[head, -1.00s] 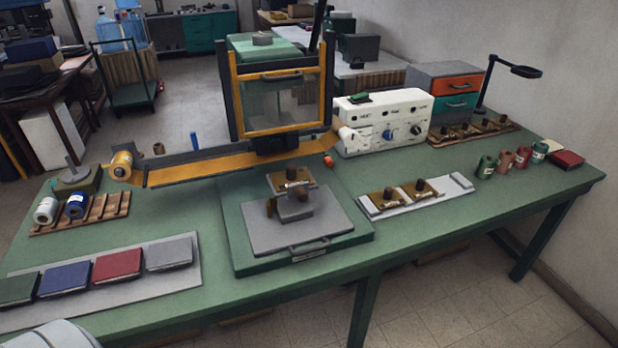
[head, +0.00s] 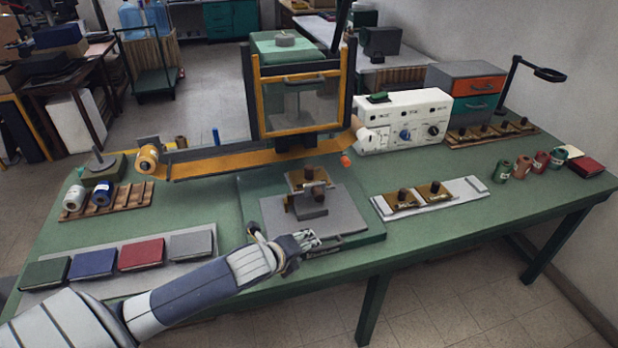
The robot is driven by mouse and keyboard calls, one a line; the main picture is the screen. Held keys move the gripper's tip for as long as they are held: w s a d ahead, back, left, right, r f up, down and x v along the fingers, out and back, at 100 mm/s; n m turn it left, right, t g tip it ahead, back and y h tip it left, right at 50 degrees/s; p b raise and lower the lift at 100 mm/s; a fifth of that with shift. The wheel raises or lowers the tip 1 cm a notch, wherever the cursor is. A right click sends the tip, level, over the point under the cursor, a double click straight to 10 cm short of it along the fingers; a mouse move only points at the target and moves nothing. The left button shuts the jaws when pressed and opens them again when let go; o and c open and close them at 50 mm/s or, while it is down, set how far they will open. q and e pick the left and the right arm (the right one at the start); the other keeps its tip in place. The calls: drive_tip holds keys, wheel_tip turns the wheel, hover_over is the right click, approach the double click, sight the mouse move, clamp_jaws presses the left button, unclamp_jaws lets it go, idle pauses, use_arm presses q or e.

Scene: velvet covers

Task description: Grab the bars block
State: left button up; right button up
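Brass stamp blocks with dark knobs stand in several places, and their face patterns are too small to tell which is the bars block. Two blocks (head: 402,199) (head: 435,191) sit on the pale grey tray (head: 463,197) right of the press base. Another block (head: 309,179) is on the grey stand (head: 310,206) on the press plate. Several more sit on a wooden rack (head: 492,132) at the back right. My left gripper (head: 285,237) is at the front edge of the press base, its fingers apart and empty. My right gripper is not in view.
A press with a yellow-framed guard (head: 300,100) stands behind the base, beside a white control box (head: 403,120). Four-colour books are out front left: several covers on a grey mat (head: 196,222). Small bottles (head: 523,167) stand at the right. Green table is clear around the pale tray.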

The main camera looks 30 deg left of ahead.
sight(309, 166)
use_arm(q)
drive_tip(key=w+a+r+m+t, duration=0.3)
drive_tip(key=w+a+r+m, duration=0.7)
drive_tip(key=r+m, duration=0.2)
drive_tip(key=p+x, duration=0.1)
drive_tip(key=x, duration=0.4)
drive_tip(key=shift+w+a+f, duration=0.1)
drive_tip(key=shift+w+a, duration=0.05)
drive_tip(key=shift+w, duration=0.05)
drive_tip(key=shift+w+f+p, duration=0.1)
drive_tip(key=shift+w+p, duration=0.4)
drive_tip(key=shift+p, duration=0.05)
drive_tip(key=shift+p+x, duration=0.6)
drive_tip(key=shift+x, duration=1.5)
drive_tip(key=shift+c, duration=0.6)
clamp_jaws()
